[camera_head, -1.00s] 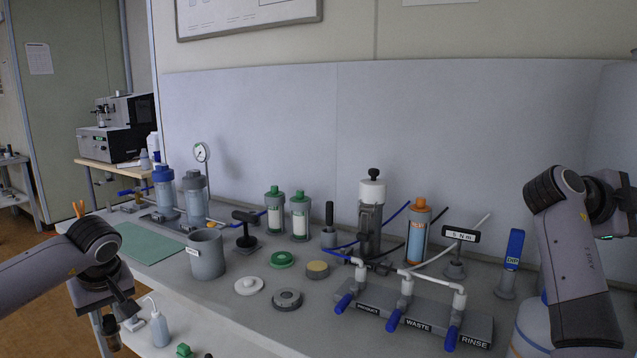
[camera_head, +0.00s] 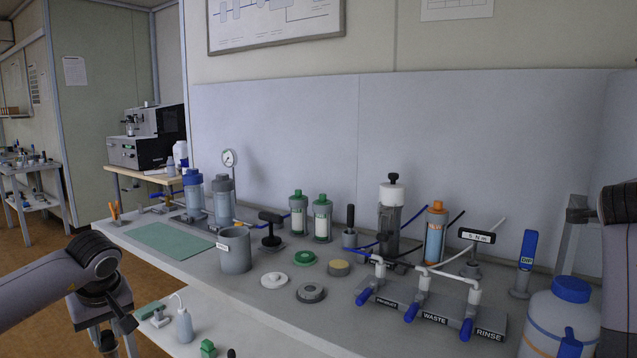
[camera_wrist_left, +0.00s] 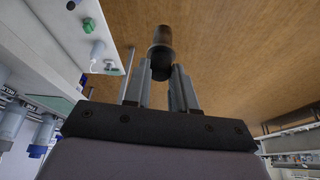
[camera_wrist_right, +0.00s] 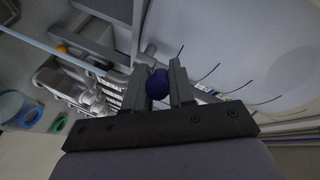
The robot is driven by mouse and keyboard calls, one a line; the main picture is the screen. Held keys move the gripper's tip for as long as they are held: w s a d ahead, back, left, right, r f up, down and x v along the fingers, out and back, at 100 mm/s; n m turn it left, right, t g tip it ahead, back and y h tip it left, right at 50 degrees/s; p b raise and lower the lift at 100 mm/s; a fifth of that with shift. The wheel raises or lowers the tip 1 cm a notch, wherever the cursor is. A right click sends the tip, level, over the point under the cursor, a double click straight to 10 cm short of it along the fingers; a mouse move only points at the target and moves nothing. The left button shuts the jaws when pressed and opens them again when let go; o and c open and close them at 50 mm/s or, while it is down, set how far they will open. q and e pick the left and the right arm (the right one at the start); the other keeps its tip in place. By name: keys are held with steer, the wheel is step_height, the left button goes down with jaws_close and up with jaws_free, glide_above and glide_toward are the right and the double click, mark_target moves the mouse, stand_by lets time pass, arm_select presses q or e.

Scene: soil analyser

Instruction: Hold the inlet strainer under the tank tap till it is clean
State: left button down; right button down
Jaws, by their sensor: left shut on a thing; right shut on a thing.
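My left gripper (camera_wrist_left: 160,82) is shut on a small dark cylinder with a brownish body, the inlet strainer by its look (camera_wrist_left: 161,44). In the left wrist view it hangs over the wooden floor, beside the bench edge. In the head view the left gripper (camera_head: 108,335) is at the lower left, off the front of the bench. My right gripper (camera_wrist_right: 158,84) is shut on a round blue knob (camera_wrist_right: 157,85), which looks like a tap handle; its spout is not clear. The white tank with a blue cap (camera_head: 562,318) stands at the lower right in the head view.
The grey bench (camera_head: 190,262) holds a grey beaker (camera_head: 235,252), several discs, filter housings and a valve manifold (camera_head: 425,304) with blue handles. A wash bottle (camera_head: 184,326) and a green block (camera_head: 208,348) are on a lower surface in front. The green mat (camera_head: 160,240) is bare.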

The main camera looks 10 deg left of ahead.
arm_select(q)
steer(key=shift+s+d, duration=0.1)
steer(key=shift+s, duration=0.1)
arm_select(e)
steer(key=shift+s+d+n+t+y, duration=0.2)
steer(key=shift+n+t+y, duration=0.1)
steer(key=shift+n+t, duration=0.1)
steer(key=shift+a, duration=0.1)
steer(key=c, duration=1)
jaws_free()
steer(key=shift+c, duration=0.2)
